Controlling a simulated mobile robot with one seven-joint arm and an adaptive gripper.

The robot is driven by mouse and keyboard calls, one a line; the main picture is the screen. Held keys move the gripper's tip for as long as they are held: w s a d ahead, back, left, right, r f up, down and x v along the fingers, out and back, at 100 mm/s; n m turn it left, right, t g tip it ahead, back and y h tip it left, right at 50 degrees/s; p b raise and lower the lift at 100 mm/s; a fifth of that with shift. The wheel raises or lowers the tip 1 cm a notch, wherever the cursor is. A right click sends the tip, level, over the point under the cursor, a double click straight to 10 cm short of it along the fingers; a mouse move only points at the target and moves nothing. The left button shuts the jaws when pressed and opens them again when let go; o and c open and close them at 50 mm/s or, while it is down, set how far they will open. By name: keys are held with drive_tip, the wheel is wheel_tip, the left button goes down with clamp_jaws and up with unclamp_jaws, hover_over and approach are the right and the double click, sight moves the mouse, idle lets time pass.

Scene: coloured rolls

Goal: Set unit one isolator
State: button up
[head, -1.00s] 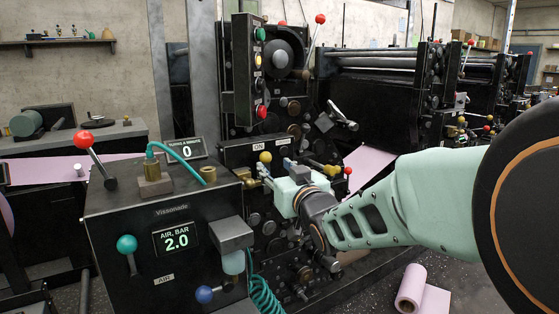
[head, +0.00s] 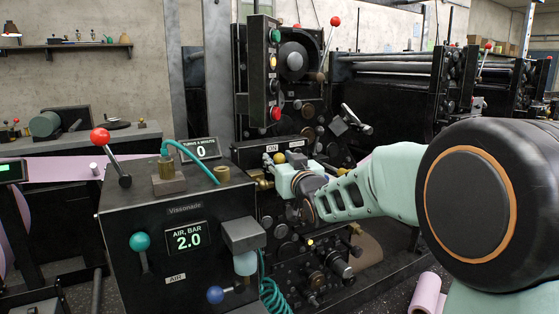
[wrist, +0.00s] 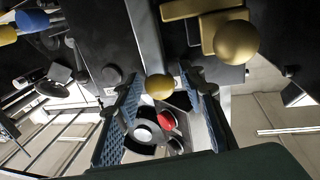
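A black panel with a white ON label (head: 271,148) stands behind the console. A small yellow knob (head: 280,158) shows just below that label, partly hidden near my gripper. My gripper (head: 284,176) is in front of this panel, its pale green body toward the right. In the wrist view its two blue-padded fingers (wrist: 160,80) are apart, and a yellow ball knob (wrist: 159,88) shows between the fingertips. I cannot tell if they touch it. A larger brass-yellow ball (wrist: 238,42) is close by, outside the fingers. No label in view names unit one or the isolator.
The console (head: 180,235) has a red-knobbed lever (head: 100,137), a teal knob (head: 140,241), a blue knob (head: 215,295) and a 2.0 air display (head: 189,239). A teal hose (head: 190,155) arcs over it. A pink roll (head: 426,293) lies on the floor at right.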

clamp_jaws()
drive_tip(key=shift+d, duration=0.1)
drive_tip(key=m+p, duration=0.1)
drive_tip(key=d+p, duration=0.1)
drive_tip(key=shift+w+d+r+m+p, duration=0.1)
drive_tip(key=shift+w+r+m+p, duration=0.05)
drive_tip(key=shift+w+m+p, duration=0.25)
drive_tip(key=w+d+f+m+g+y+p, duration=0.1)
drive_tip(key=w+d+f+m+p, duration=0.1)
drive_tip(key=f+m+p, duration=0.3)
drive_tip(key=w+d+f+m+g+p, duration=0.2)
drive_tip(key=d+f+m+p, duration=0.2)
drive_tip(key=m+p, duration=0.5)
drive_tip(key=shift+w+d+f+g+y+p, duration=0.3)
drive_tip(key=shift+f+y+p, duration=0.15)
drive_tip(key=shift+p, duration=2)
drive_tip(key=shift+f, duration=0.1)
